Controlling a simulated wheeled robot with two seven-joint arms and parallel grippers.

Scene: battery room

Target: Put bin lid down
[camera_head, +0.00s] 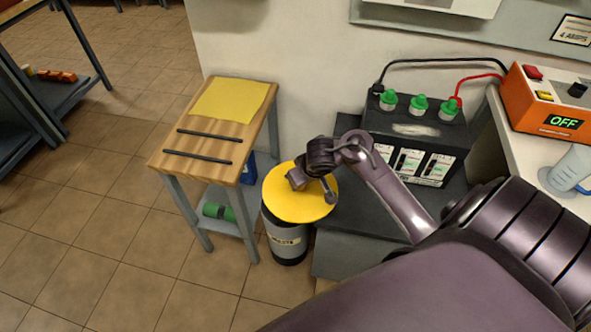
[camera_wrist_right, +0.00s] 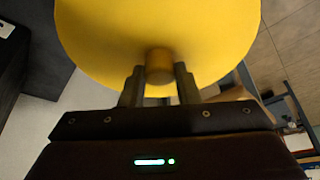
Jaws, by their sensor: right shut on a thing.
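The yellow round bin lid (camera_head: 290,200) is over the top of the grey bin (camera_head: 286,240), which stands on the floor between a small wooden table and a dark bench. I cannot tell if the lid is seated on the rim or just above it. My right gripper (camera_head: 312,188) is at the lid's upper side. In the right wrist view the right gripper (camera_wrist_right: 159,75) is shut on the lid's knob (camera_wrist_right: 159,62), and the yellow lid (camera_wrist_right: 150,30) fills the upper part. My left gripper is not in view.
A wooden-top table (camera_head: 213,125) with a yellow cloth (camera_head: 230,100) and two dark bars stands left of the bin. A black battery (camera_head: 412,130) with green caps sits on the dark bench. An orange charger (camera_head: 545,103) reads OFF. Floor at left is clear.

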